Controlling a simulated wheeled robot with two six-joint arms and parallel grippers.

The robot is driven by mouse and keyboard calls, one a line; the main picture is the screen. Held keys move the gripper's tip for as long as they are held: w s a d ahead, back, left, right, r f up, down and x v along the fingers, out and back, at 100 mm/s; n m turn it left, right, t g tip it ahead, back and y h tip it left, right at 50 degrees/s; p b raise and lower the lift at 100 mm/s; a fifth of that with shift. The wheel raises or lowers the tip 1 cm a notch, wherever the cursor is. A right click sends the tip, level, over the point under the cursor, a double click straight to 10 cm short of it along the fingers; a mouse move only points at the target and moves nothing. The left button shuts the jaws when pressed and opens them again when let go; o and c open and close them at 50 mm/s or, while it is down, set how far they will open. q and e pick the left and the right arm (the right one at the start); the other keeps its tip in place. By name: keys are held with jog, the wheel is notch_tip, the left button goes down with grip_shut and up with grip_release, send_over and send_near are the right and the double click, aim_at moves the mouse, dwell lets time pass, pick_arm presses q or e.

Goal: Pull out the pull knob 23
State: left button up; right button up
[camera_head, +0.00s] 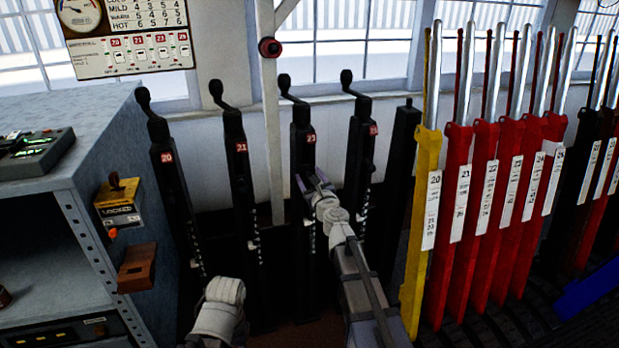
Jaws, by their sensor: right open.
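Several black posts with crank handles on top stand in a row against the wall. The third post from the left (303,145) has a small red label that seems to read 23. My right gripper (312,182) is at the front of this post, below the label, with its jaws open. I cannot tell whether it touches the post. No pull knob can be made out clearly there; the gripper covers part of the post's face. My left arm shows only as a pale link at the bottom, and its gripper is not seen.
Black posts labelled 20 (167,158) and 21 (241,147) stand to the left, and another labelled post (362,135) to the right. A yellow lever (423,190) and several red levers are further right. A grey cabinet (95,160) fills the left side.

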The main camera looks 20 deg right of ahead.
jog(key=shift+c, duration=0.2)
grip_shut()
dwell(0.4)
